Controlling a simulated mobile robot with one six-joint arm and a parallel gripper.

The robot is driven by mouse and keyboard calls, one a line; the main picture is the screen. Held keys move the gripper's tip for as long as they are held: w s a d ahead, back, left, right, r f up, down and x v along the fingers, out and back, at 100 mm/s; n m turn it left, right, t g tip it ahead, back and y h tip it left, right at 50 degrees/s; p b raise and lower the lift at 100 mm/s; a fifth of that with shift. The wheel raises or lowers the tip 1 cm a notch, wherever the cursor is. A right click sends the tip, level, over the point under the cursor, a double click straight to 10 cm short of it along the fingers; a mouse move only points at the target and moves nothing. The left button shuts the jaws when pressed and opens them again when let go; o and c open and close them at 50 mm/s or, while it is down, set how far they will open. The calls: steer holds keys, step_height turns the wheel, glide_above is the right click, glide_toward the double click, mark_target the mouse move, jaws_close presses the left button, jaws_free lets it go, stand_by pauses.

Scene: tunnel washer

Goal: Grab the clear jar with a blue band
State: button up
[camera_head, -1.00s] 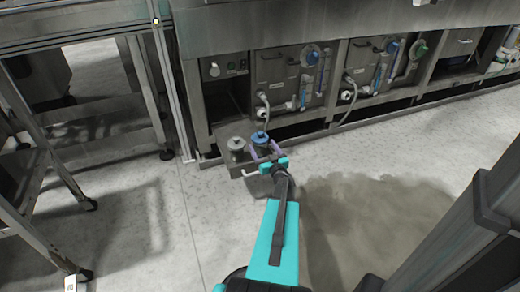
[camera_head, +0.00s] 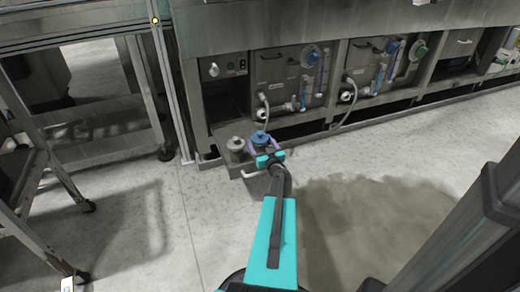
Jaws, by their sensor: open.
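A small round item with a blue top (camera_head: 260,137) stands on a low metal ledge (camera_head: 228,162) at the foot of the machine. It is the only thing by my gripper with blue on it; a clear wall or band cannot be made out at this size. My gripper (camera_head: 263,146) is open, its purple fingers to either side of the blue-topped item's near side. The teal gripper body hides the item's lower part, and I cannot tell whether the fingers touch it.
A grey round item (camera_head: 236,145) stands close to the left of the blue-topped one. Machine panels (camera_head: 290,75) with hoses and valves rise behind. A metal frame (camera_head: 30,190) stands at the left.

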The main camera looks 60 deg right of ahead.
steer(key=c, duration=1.2)
steer(key=shift+r, duration=0.15)
step_height(320, 180, up, 10)
steer(key=p, duration=0.4)
